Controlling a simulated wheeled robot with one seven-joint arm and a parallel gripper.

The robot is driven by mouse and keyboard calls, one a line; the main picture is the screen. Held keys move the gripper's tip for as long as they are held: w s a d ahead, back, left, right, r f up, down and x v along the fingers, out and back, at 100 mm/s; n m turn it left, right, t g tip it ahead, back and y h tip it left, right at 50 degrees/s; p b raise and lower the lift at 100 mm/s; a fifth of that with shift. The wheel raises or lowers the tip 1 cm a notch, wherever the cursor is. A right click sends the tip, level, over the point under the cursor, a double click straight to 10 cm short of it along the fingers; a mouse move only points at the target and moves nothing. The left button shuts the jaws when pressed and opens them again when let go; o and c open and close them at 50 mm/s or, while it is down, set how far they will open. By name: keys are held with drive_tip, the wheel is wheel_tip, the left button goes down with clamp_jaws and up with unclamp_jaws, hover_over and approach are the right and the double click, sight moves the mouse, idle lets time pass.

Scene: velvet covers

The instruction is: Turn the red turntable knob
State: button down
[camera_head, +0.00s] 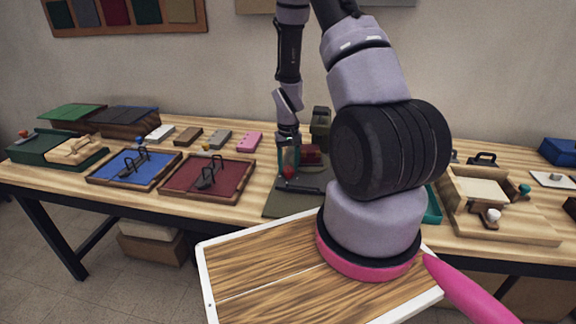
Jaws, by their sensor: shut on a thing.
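My gripper (288,167) points straight down over a dark green-grey board (283,207) near the middle of the table. It is shut on the red turntable knob (288,173), a small red piece low between its fingers. The fingers are small in the picture and hide part of the knob. My arm hides the board's right side.
A red block (311,153) and a dark green upright piece (321,118) stand close behind the gripper. Left are a maroon tray (208,181), a blue tray (133,170) and several small blocks. A wooden fixture (497,222) stands right on the table (60,174).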

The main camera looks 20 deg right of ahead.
sight(289, 168)
drive_tip(key=shift+m, duration=1.1)
drive_tip(key=shift+c, duration=1.5)
unclamp_jaws()
wheel_tip(289, 168, up, 11)
